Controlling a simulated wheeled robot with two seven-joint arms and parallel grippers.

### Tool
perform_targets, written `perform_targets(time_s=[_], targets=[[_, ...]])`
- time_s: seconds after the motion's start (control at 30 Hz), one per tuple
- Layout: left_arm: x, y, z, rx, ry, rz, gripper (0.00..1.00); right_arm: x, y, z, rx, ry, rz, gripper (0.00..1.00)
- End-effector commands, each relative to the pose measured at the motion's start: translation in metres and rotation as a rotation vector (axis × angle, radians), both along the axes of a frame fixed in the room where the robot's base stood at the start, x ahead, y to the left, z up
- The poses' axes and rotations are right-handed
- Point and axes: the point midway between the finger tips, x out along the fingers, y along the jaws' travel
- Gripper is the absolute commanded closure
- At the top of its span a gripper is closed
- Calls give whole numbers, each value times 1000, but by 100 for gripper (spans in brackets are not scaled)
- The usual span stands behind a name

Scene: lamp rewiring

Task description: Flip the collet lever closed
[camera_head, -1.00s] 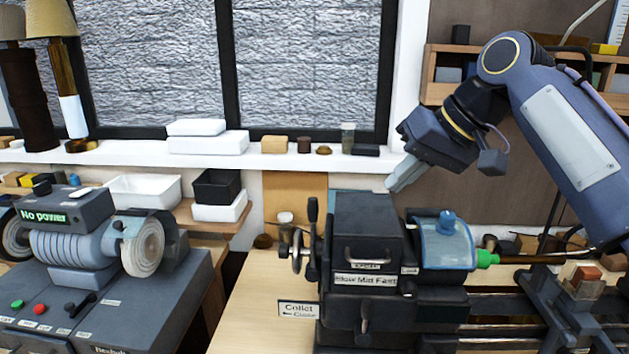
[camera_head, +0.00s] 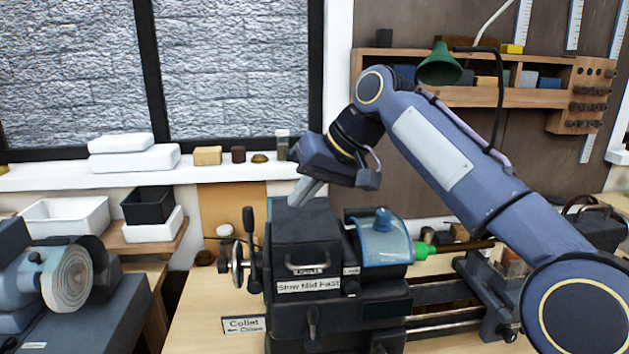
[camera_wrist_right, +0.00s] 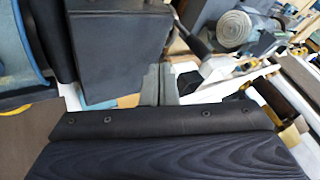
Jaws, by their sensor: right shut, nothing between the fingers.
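The collet lever (camera_head: 250,232) is a dark upright lever with a rounded knob. It stands at the left end of the lathe headstock (camera_head: 306,240), beside a handwheel (camera_head: 236,264). A white label (camera_head: 243,324) below reads "Collet" with a left arrow and "Close". My right gripper (camera_head: 302,192) is shut and empty, above the headstock top and to the right of the lever, apart from it. In the right wrist view, the shut fingers (camera_wrist_right: 159,88) are beside the dark headstock box (camera_wrist_right: 110,45). My left gripper is not in view.
A blue clear guard (camera_head: 381,240) and a green-tipped rod (camera_head: 422,250) are right of the headstock. A buffing machine (camera_head: 65,278) stands at the left. White and black bins (camera_head: 148,205) sit under the windowsill. Air left of the lever is free.

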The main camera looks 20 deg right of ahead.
Motion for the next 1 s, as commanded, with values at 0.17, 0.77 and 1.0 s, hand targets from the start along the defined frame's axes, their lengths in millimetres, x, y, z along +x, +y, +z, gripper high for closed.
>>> perform_targets(time_s=[0.17,0.77,1.0], targets=[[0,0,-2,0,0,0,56,14,18,-27,0,1,3,100],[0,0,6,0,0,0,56,16,54,-25,0,-1,0,100],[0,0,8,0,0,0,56,17,55,-23,0,-1,0,100]])
